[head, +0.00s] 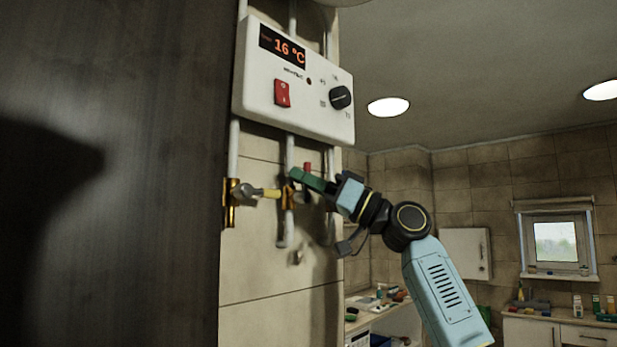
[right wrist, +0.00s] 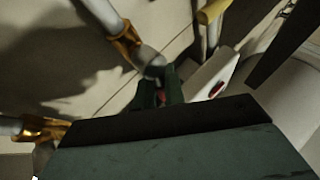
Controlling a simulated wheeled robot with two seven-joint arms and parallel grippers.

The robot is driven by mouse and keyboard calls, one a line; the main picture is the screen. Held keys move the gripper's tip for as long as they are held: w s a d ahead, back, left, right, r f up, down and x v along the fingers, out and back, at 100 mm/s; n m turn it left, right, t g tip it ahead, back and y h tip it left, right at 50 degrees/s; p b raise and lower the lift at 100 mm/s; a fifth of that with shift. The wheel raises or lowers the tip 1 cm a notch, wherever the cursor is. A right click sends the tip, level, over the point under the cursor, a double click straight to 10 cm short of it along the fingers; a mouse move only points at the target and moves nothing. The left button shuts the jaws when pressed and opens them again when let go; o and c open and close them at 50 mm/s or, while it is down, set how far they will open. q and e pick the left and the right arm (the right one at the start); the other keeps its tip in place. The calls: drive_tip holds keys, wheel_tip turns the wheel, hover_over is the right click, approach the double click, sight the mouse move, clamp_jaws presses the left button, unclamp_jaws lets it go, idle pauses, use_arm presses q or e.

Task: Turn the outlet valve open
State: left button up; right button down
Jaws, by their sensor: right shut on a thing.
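Two valves sit on the pipes under the white heater box. The other valve has a red handle (head: 307,167), which shows just above my right gripper (head: 297,176). In the right wrist view, my green fingers (right wrist: 160,92) are closed with a bit of red between them, beside a grey valve body (right wrist: 150,61) with a brass fitting (right wrist: 125,43). The fingers hide most of this handle. My left gripper is not in view.
The heater box (head: 292,82) has a 16 °C display, a red switch (head: 282,93) and a black knob (head: 340,97), close above my gripper. A large dark panel (head: 110,170) fills the left. A counter (head: 560,325) and window (head: 556,242) are farther back right.

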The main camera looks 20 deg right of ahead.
drive_tip(key=shift+a+n+g+p, duration=0.25)
drive_tip(key=shift+n+g+p, duration=0.35)
drive_tip(key=shift+n, duration=0.5)
drive_tip(key=shift+f+g, duration=0.1)
drive_tip(key=shift+g, duration=0.2)
drive_tip(key=c, duration=1.5)
unclamp_jaws()
drive_tip(key=shift+a, duration=0.1)
drive_tip(key=shift+s, duration=0.1)
drive_tip(key=shift+b+v, duration=2.45)
drive_tip(key=shift+v, duration=4.3)
